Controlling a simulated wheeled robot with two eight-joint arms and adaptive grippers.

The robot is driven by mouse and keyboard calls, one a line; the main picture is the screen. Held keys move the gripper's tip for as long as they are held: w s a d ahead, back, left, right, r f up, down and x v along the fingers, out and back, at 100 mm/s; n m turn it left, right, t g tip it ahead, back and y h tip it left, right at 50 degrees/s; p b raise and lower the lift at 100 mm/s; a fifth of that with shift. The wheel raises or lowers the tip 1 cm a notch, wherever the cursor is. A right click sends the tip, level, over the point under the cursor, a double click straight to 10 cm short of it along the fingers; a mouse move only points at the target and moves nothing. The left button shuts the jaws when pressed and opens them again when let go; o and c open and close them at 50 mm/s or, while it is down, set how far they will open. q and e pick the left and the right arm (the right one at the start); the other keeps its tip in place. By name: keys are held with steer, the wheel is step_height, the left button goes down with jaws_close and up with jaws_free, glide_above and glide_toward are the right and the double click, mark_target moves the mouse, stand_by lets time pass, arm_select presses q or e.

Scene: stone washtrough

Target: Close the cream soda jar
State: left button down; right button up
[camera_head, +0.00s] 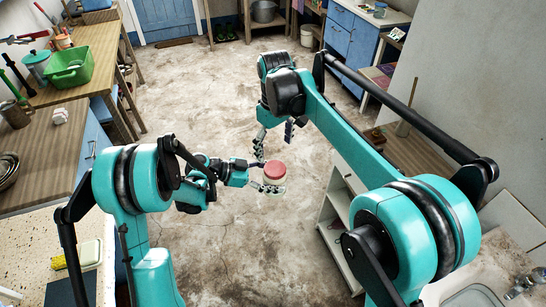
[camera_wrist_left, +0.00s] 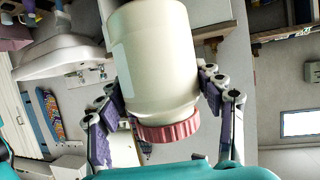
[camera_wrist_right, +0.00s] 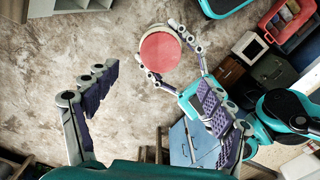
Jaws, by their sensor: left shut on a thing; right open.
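A cream-coloured jar (camera_head: 273,186) with a red lid (camera_head: 274,171) is in the middle of the head view, held in the air. My left gripper (camera_head: 268,178) is shut around the jar's sides. In the left wrist view the jar (camera_wrist_left: 160,60) is between the fingers, with its ribbed lid (camera_wrist_left: 168,131) sitting on its end; how tight the lid is I cannot tell. My right gripper (camera_head: 275,138) is open and empty, just beyond the jar. In the right wrist view the lid's flat red top (camera_wrist_right: 160,52) shows beyond the spread fingers.
A wooden counter (camera_head: 80,110) with a green basin (camera_head: 72,67) runs along the left. A low white shelf unit (camera_head: 340,220) and a sink (camera_head: 475,297) are at the right. The concrete floor (camera_head: 200,95) is open around the grippers.

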steer(key=shift+r, duration=2)
steer(key=shift+d, duration=0.1)
steer(key=s+d+m+t, duration=0.3)
steer(key=s+d+m, duration=0.1)
steer(key=s+d, duration=0.6)
steer(key=s+d+f+m+t, duration=0.4)
steer(key=s+d+f, duration=0.5)
steer(key=s, duration=0.2)
steer(key=shift+m, duration=0.4)
